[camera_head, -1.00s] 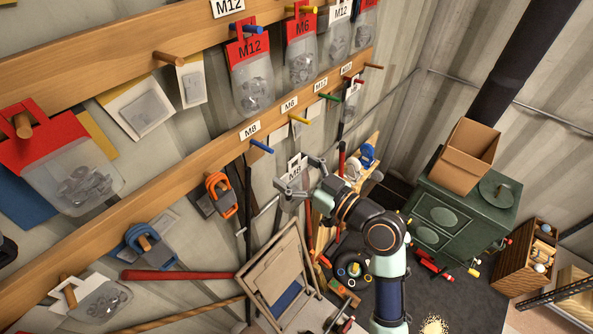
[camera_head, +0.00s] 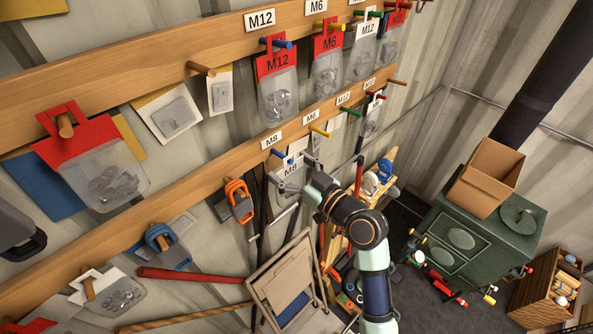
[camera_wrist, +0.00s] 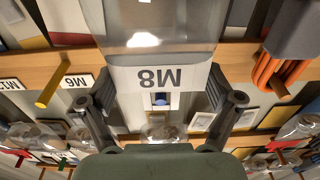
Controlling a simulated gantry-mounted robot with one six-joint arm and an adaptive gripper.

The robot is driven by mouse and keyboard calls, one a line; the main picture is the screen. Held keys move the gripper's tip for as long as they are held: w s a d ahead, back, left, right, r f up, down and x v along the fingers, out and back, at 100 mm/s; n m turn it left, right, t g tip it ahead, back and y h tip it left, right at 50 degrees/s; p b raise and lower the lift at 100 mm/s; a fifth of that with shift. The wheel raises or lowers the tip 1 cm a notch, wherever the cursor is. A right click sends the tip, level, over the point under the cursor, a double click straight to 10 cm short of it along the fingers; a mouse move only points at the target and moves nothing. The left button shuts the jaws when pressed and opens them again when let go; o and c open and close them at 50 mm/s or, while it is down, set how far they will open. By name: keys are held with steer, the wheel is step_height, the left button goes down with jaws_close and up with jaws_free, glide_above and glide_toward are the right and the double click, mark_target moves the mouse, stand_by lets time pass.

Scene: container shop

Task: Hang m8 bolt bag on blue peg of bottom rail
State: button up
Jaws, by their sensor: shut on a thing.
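The M8 bolt bag has a white header card printed M8 (camera_head: 290,169). My gripper (camera_head: 296,173) is shut on this card, close below and right of the blue peg (camera_head: 277,153) on the bottom rail. In the wrist view the M8 card (camera_wrist: 158,78) appears upside down between my fingers (camera_wrist: 162,92), with the clear bag (camera_wrist: 155,30) above it in the picture. The round blue end of the peg (camera_wrist: 160,99) shows within the card's small hanging opening. Whether the peg passes through the opening, I cannot tell.
The wooden bottom rail (camera_head: 190,203) also bears a yellow peg (camera_head: 319,130) to the right and an orange clamp (camera_head: 238,198) on the left. A red-topped M12 bag (camera_head: 277,90) hangs above. A folded chair (camera_head: 285,280) stands below.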

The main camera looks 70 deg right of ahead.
steer(key=shift+w+d, duration=0.25)
steer(key=shift+w, duration=0.35)
steer(key=shift+w+d+f+b, duration=0.1)
steer(key=shift+w+f+b, duration=0.15)
steer(key=shift+b, duration=0.2)
steer(key=shift+w+d+b, duration=0.15)
steer(key=shift+w+b, duration=0.1)
steer(key=shift+b, duration=0.1)
